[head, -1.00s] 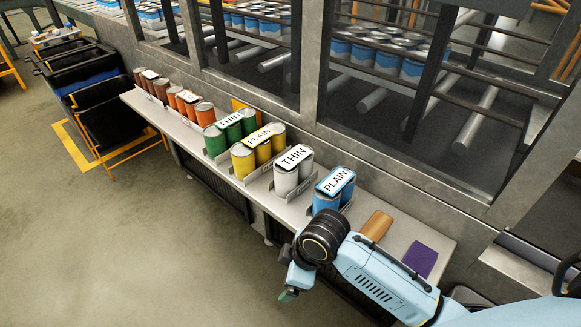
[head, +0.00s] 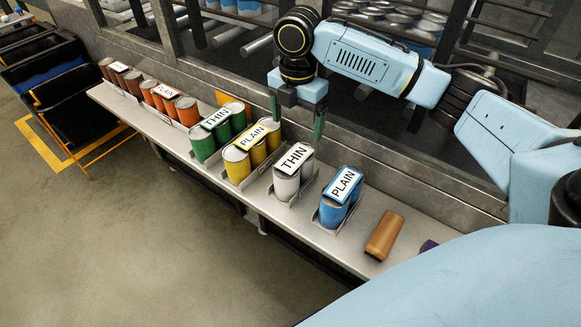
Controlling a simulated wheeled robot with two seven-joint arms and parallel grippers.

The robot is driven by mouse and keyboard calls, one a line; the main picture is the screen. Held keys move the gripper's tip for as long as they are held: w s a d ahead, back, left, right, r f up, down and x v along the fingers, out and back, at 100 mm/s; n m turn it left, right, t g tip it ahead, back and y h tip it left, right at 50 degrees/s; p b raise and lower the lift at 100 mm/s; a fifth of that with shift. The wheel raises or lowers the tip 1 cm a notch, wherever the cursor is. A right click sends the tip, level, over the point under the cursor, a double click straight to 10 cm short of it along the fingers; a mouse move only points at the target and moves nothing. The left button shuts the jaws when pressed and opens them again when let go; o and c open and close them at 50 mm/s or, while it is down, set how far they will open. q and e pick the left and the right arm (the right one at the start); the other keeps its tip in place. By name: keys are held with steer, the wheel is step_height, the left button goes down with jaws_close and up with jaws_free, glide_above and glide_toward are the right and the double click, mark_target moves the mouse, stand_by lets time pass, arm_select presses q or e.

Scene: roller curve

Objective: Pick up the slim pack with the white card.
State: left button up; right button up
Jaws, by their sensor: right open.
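The white pack of cans (head: 288,185) stands on the narrow shelf, with a white card (head: 295,158) reading THIN on top. A green pack (head: 203,149) farther left also has a card (head: 216,118) reading THIN. My right gripper (head: 298,115) is open and empty, fingers pointing down. In the picture it is just above the white pack's card, apart from it; the exact height is hard to tell. My left gripper is not in view.
A blue pack (head: 333,213) with a PLAIN card stands right of the white pack, a yellow pack (head: 236,169) with a PLAIN card left of it. Orange and brown cans stand farther left. A tan block (head: 384,236) lies near the shelf's right end. Window posts rise behind.

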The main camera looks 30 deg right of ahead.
mark_target(295, 158)
step_height(295, 158, down, 7)
steer(key=shift+s, duration=0.15)
steer(key=shift+a+f, duration=0.15)
steer(key=shift+f, duration=1.25)
steer(key=shift+a+f, duration=0.15)
steer(key=shift+f, duration=1.2)
steer(key=c, duration=1.5)
steer(key=shift+r, duration=0.15)
steer(key=shift+c, duration=0.4)
